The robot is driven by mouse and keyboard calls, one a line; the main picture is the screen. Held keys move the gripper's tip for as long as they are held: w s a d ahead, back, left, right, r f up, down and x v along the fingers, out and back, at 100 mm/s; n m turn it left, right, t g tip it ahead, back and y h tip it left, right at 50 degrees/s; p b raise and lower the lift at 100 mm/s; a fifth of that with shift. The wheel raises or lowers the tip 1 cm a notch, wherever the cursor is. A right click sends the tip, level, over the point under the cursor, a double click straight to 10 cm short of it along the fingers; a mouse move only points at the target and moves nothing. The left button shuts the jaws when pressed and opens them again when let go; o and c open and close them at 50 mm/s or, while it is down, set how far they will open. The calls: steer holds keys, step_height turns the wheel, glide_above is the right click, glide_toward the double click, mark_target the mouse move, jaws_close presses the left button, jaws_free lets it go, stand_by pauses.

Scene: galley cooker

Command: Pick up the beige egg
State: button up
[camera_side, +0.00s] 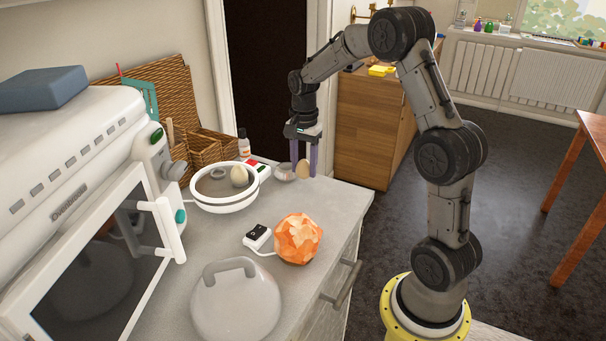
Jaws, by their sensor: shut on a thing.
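A beige egg (303,168) is at the fingertips of my gripper (304,163), near the counter's back right edge. My gripper points straight down and its two purple fingers are shut on the egg. I cannot tell whether the egg touches the counter. A second, paler egg (239,175) sits in the white pan (225,204) to the left. A small metal cup (284,174) stands just left of the held egg.
A grey-white lid (236,305) with a handle lies in front. A white oven (85,220) fills the left. Wicker baskets (205,150) and a bottle (243,143) stand behind.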

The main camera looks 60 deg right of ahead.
steer(key=s+a+r, duration=0.7)
steer(key=s+r, duration=0.2)
steer(key=s, duration=0.3)
steer(key=w+a+r+n, duration=0.2)
steer(key=w+r, duration=0.1)
steer(key=w, duration=0.5)
steer(key=w+a+r+n, duration=0.2)
steer(key=w+a+r, duration=0.15)
steer(key=w, duration=0.45)
steer(key=w+f, duration=0.1)
steer(key=w, duration=0.2)
steer(key=w+f, duration=0.2)
steer(key=w, duration=0.1)
steer(key=w+f, duration=0.1)
steer(key=w, duration=0.2)
steer(key=shift+w+f, duration=0.3)
steer(key=shift+w, duration=0.05)
steer(key=w+f, duration=0.4)
steer(key=shift+w+d+f, duration=0.15)
steer(key=shift+d+f, duration=0.2)
steer(key=shift+f, duration=0.05)
steer(key=shift+w+d+f, duration=0.1)
steer(key=shift+w+f, duration=0.4)
steer(key=shift+f, duration=1.7)
